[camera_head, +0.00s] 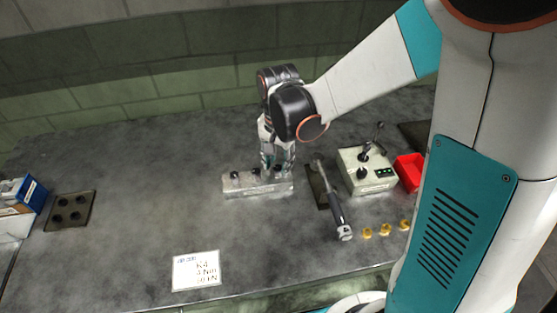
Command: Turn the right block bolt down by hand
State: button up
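A grey metal block (258,189) lies on the dark bench, with dark bolt heads on its top. One bolt (234,175) shows at the left end and another (256,172) near the middle. My gripper (278,169) points down at the right end of the block, with its fingertips at or just above the top face. The fingers hide the right bolt, so I cannot tell whether they touch it or are closed on it.
Right of the block, a wrench-like tool (338,210) lies on a dark mat. A white note card (196,270) lies in front. A dark plate (70,211) sits left.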

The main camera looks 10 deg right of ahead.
aim_at(279, 167)
dwell(0.3)
notch_tip(279, 167, up, 12)
jog(key=shift+s, duration=0.15)
dwell(0.4)
notch_tip(279, 167, down, 12)
jog(key=n+p, duration=0.1)
jog(key=n, duration=2.3)
jog(key=shift+s+a+f, duration=0.1)
jog(key=shift+c, duration=0.2)
